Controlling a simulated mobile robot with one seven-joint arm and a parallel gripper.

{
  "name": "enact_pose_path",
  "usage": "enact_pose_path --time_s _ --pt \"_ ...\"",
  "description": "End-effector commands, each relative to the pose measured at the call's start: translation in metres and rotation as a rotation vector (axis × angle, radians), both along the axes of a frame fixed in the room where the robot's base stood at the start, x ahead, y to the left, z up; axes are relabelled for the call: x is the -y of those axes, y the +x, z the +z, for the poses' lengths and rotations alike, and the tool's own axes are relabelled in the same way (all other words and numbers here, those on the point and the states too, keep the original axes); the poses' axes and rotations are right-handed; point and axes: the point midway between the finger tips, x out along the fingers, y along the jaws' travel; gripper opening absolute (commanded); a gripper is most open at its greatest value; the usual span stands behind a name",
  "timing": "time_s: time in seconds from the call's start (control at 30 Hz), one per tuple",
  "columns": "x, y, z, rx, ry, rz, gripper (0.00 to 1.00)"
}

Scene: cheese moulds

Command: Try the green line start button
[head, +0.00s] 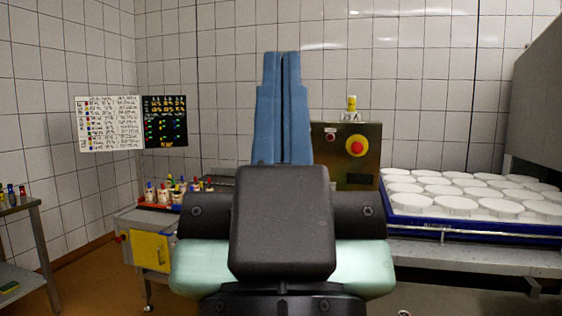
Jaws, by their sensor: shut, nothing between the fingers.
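A metal control box (358,172) stands behind my gripper, right of the middle in the head view. Its face carries a large red mushroom button on a yellow base (358,146) and a small red button (331,136). No green button shows; the fingers and wrist hide part of the area at the box's left. My gripper (282,56) has blue fingers, shut together and empty, pointing up in the picture. They overlap the box's left edge in the picture; I cannot tell the distance between them.
A blue tray (470,228) of white round moulds (497,209) lies on the conveyor at right. A red tray (153,207) of small bottles stands on a cart at left. A whiteboard (108,124) and a dark display (164,122) hang on the tiled wall. A yellow-topped canister (351,106) sits above the box.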

Motion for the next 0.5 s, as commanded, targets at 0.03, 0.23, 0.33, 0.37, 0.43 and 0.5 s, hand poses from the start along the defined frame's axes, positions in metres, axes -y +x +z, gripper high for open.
enact_pose_path --time_s 0.03,0.23,0.33,0.37,0.43,0.5 --pt "0.0 0.0 0.0 0.0 0.0 0.0 0.0" --pt "0.0 0.0 0.0 0.0 0.0 0.0 0.0" --pt "0.0 0.0 0.0 0.0 0.0 0.0 0.0" --pt "0.0 0.0 0.0 0.0 0.0 0.0 0.0" --pt "0.0 0.0 0.003 0.0 0.0 0.0 0.0" --pt "0.0 0.0 0.01 0.0 0.0 0.0 0.0"
